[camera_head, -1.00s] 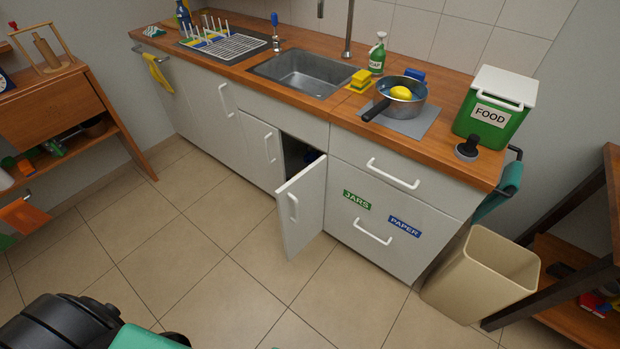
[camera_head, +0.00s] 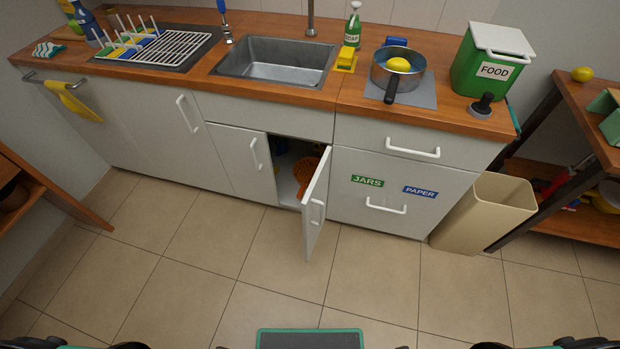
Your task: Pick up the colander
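An orange object (camera_head: 307,175), which looks like the colander, sits low inside the cupboard under the sink. The half-open white cupboard door (camera_head: 316,205) hides part of it, and its full shape cannot be made out. Only dark and green parts of my own arms show at the bottom corners of the head view. Neither gripper's fingers can be seen, and both are well away from the cupboard.
The counter holds a sink (camera_head: 275,62), a drying rack (camera_head: 165,48), a pan (camera_head: 398,70) with a yellow item and a green food bin (camera_head: 492,60). A beige bin (camera_head: 484,212) stands right of the drawers. The tiled floor (camera_head: 220,260) before the cupboard is clear.

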